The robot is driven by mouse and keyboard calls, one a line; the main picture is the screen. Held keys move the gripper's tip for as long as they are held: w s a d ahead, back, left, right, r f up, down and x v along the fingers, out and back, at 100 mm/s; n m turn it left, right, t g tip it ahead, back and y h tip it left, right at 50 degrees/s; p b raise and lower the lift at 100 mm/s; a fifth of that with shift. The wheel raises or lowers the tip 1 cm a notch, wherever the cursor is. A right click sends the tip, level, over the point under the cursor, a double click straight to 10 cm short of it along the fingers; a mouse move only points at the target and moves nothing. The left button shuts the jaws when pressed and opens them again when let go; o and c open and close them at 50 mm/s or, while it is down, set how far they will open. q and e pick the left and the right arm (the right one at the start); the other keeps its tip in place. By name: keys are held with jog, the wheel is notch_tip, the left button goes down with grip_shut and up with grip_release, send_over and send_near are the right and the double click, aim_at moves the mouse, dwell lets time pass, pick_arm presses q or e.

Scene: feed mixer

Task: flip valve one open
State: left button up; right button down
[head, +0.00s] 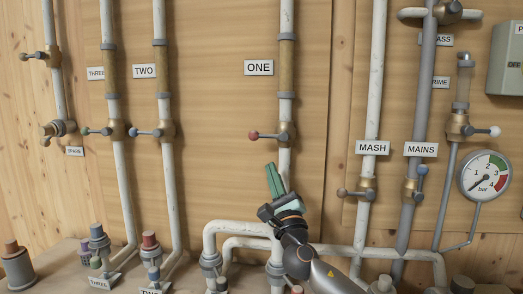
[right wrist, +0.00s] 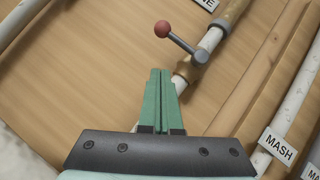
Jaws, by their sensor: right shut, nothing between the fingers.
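Valve one (head: 286,134) is a brass body on the white pipe below the ONE label (head: 258,67). Its lever ends in a red ball (head: 253,135) and points left, across the pipe. In the right wrist view the red ball (right wrist: 162,29) and the brass valve body (right wrist: 189,68) lie beyond my fingertips. My right gripper (head: 271,167) is shut and empty, with green fingers just below the lever and left of the pipe. In the right wrist view my right gripper (right wrist: 160,75) shows its two fingers together, apart from the lever. My left gripper is not in view.
The MASH pipe (head: 375,60) and MAINS pipe (head: 424,80) stand to the right, with a pressure gauge (head: 484,175) beyond. Valves TWO (head: 165,131) and THREE (head: 115,131) are to the left. White bent pipes (head: 235,228) run below.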

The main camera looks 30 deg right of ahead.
aim_at(269, 136)
pick_arm(q)
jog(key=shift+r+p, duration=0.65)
jog(key=shift+p, duration=0.05)
pick_arm(e)
jog(key=w+a+r, duration=0.1)
jog(key=w+r, duration=0.2)
jog(key=r, duration=0.1)
jog(key=shift+w+r, duration=0.3)
jog(key=shift+w, duration=0.1)
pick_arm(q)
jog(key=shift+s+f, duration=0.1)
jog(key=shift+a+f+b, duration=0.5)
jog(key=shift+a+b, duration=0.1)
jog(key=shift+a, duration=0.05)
pick_arm(e)
jog(key=shift+r+m+h, duration=0.15)
jog(key=shift+m+h, duration=0.35)
jog(key=shift+m, duration=0.1)
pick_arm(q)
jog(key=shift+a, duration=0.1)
